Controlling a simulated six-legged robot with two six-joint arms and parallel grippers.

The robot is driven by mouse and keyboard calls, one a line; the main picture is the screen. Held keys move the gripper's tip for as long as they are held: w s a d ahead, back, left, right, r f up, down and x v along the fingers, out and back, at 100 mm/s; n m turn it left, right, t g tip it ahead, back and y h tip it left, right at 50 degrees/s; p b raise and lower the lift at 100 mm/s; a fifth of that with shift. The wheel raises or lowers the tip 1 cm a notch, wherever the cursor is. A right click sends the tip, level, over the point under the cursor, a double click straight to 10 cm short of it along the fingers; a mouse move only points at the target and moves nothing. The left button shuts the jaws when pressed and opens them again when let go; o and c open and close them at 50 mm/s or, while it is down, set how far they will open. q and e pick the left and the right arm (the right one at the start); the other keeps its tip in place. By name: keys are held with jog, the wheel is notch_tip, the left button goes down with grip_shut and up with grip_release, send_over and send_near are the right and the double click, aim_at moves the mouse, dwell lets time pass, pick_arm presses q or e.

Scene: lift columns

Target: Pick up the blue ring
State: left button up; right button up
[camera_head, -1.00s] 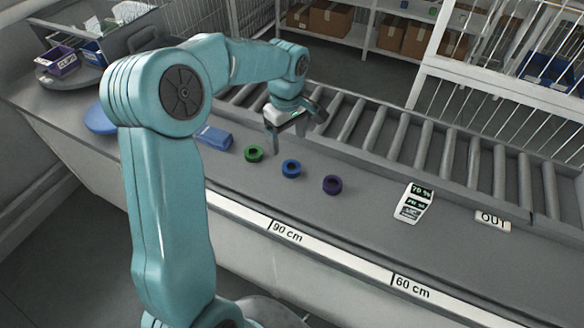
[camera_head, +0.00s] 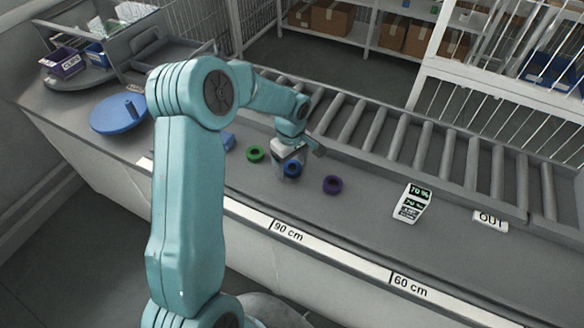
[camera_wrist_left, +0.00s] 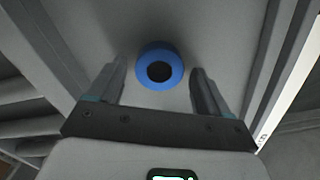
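The blue ring (camera_head: 292,169) lies flat on the grey counter, between a green ring (camera_head: 255,154) and a purple ring (camera_head: 332,184). My left gripper (camera_head: 289,170) is over the blue ring and partly covers it in the head view. In the left wrist view the blue ring (camera_wrist_left: 160,66) shows ahead of the open fingers of my left gripper (camera_wrist_left: 158,75), roughly centred between them. There is a gap on both sides of the ring, and the fingers hold nothing. My right gripper is not in view.
A roller conveyor (camera_head: 400,140) runs behind the rings. A display (camera_head: 413,203) and an OUT label (camera_head: 490,221) are to the right. A blue round disc with a peg (camera_head: 118,115) and a purple bin (camera_head: 62,62) are at the left. The counter front of the rings is clear.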

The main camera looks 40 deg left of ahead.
pick_arm(q)
jog(key=shift+w, duration=0.1)
jog(key=c, duration=1)
